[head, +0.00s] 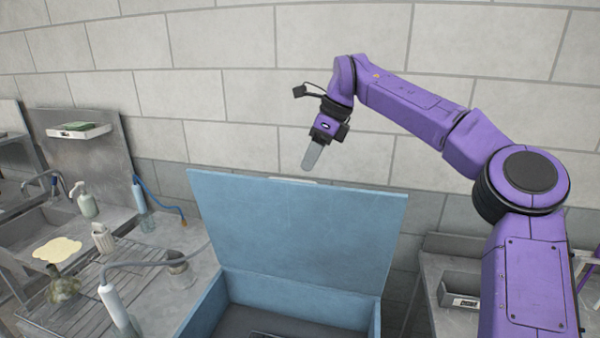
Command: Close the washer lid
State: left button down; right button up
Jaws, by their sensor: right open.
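The washer is a blue box (205,306) at the bottom middle of the head view. Its blue lid (300,235) stands open, raised nearly upright and leaning back toward the wall. A pale strip (293,181) shows at the lid's top edge. My right gripper (310,160) hangs just above that top edge, pointing down, with a small visible gap to the strip. It is open and holds nothing that I can see. One finger shows; the other is hidden by the viewing angle. My left gripper is not in view.
A metal sink counter stands on the left, with a soap bottle (87,201), a yellow cloth (57,250), a drain rack and a hose with a white handle (115,308). A grey shelf with a bin (459,291) stands on the right. A block wall closes the back.

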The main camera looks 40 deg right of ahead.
jog(key=x, duration=0.5)
jog(key=shift+w+f+p, duration=0.15)
jog(key=shift+w+p, duration=0.15)
jog(key=shift+w, duration=0.1)
jog(key=shift+w+f, duration=0.2)
jog(key=shift+w, duration=0.1)
jog(key=shift+s+r, duration=0.25)
jog(key=shift+s, duration=0.15)
jog(key=shift+c, duration=0.3)
jog(key=shift+s+r, duration=0.1)
jog(key=shift+s, duration=0.2)
jog(key=c, duration=0.5)
grip_shut()
